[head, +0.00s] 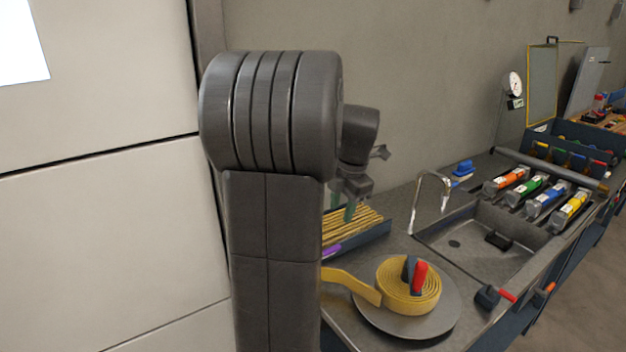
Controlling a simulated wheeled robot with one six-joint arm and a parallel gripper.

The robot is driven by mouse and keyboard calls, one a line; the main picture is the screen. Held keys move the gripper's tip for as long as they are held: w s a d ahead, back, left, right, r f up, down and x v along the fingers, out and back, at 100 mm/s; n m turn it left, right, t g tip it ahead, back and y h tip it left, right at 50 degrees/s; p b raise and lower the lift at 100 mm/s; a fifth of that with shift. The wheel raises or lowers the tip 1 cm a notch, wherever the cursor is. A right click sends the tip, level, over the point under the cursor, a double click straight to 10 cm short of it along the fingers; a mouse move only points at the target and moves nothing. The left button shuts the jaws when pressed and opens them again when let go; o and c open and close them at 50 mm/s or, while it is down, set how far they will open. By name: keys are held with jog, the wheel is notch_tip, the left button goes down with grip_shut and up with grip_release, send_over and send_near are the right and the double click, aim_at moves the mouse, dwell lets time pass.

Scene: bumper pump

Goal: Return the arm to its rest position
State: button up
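My dark grey arm stands large in the middle of the head view, folded upright close to the camera. My gripper (350,200) shows behind it, pointing down over the left end of the counter, above a tray of yellow-brown strips (352,228). The arm hides part of the gripper. Its fingers are small and dark, with something greenish at their tips, so I cannot tell whether they are open or shut.
A coiled yellow hose (397,287) with a red and dark clip lies on a round plate (405,325). A sink (490,240) with a tap (432,180) and several coloured cartridges (545,190) are at right. A pale panelled wall (110,230) is close at left.

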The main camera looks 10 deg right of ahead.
aim_at(333, 249)
jog(key=f, duration=0.4)
jog(key=w+f, duration=0.1)
jog(key=f, duration=0.3)
jog(key=w+a+f+p, duration=0.1)
jog(key=f, duration=0.4)
jog(key=shift+w+f, duration=0.1)
jog(key=shift+w, duration=0.1)
notch_tip(333, 249, up, 13)
jog(key=s+d+b, duration=0.1)
jog(key=s, duration=0.1)
jog(key=f, duration=0.4)
jog(key=w+f+p, duration=0.1)
jog(key=f, duration=0.3)
jog(key=w+a+f, duration=0.1)
jog(key=f, duration=0.4)
jog(key=shift+s+r+m+p, duration=0.1)
jog(key=shift+s+m+p, duration=0.05)
jog(key=shift+m+p, duration=0.35)
jog(key=shift+s+m+p, duration=0.35)
jog(key=shift+m, duration=0.35)
